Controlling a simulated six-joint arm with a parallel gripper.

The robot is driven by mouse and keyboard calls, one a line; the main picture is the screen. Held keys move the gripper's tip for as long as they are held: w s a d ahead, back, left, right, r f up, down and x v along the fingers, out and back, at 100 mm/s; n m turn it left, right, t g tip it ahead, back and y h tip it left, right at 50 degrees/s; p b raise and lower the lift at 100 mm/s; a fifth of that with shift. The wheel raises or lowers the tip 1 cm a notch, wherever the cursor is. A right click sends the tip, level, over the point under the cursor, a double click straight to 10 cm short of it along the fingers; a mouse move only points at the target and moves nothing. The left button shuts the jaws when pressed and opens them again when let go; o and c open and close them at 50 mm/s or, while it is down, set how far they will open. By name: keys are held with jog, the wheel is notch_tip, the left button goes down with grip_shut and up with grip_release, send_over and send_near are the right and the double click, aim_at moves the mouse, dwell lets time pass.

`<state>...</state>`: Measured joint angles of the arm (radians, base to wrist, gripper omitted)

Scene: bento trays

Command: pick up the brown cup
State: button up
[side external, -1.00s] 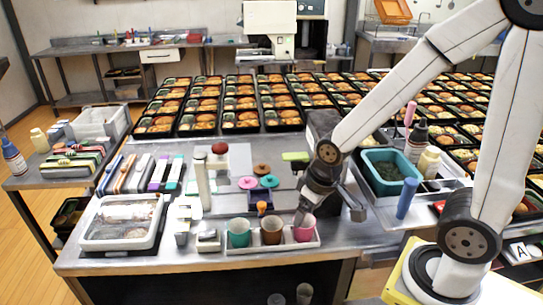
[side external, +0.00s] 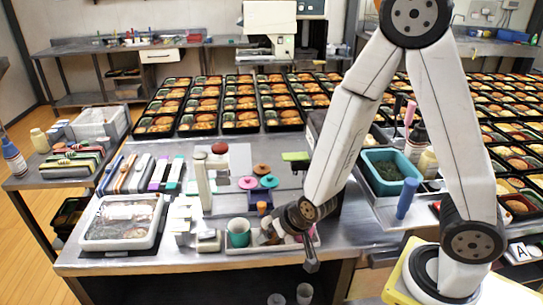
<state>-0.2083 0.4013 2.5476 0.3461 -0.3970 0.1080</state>
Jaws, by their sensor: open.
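The brown cup stood in the middle of the white tray (side external: 228,249) between a teal cup and a pink cup. My gripper (side external: 290,238) is now low over that spot and hides most or all of the brown cup. The teal cup (side external: 238,232) shows just left of my gripper, upright in the tray. The pink cup is hidden behind my gripper and wrist. My gripper is open; whether its fingers are around or beside the brown cup cannot be seen.
A white bin (side external: 122,222) stands at the left front of the table. Round coloured lids (side external: 261,170) lie behind the cups. A teal container (side external: 391,172) and a blue cylinder (side external: 407,198) stand to the right. The front table edge is close to the tray.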

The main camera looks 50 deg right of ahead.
jog(key=shift+s+d+f+m+t+h, duration=0.25)
jog(key=shift+s+d+f+t+h, duration=0.1)
jog(key=shift+f+t+h, duration=0.55)
jog(key=shift+s+d+f+m+t+h, duration=0.2)
jog(key=shift+d+f+t+h, duration=0.15)
jog(key=shift+t+h, duration=0.55)
jog(key=shift+s+d+f+m+t+h, duration=0.3)
jog(key=shift+f+t+h, duration=0.35)
jog(key=shift+t, duration=0.55)
jog(key=shift+d, duration=0.1)
jog(key=shift+x, duration=1.25)
jog(key=shift+w+f, duration=0.1)
jog(key=shift+w, duration=0.1)
jog(key=shift+x, duration=2.5)
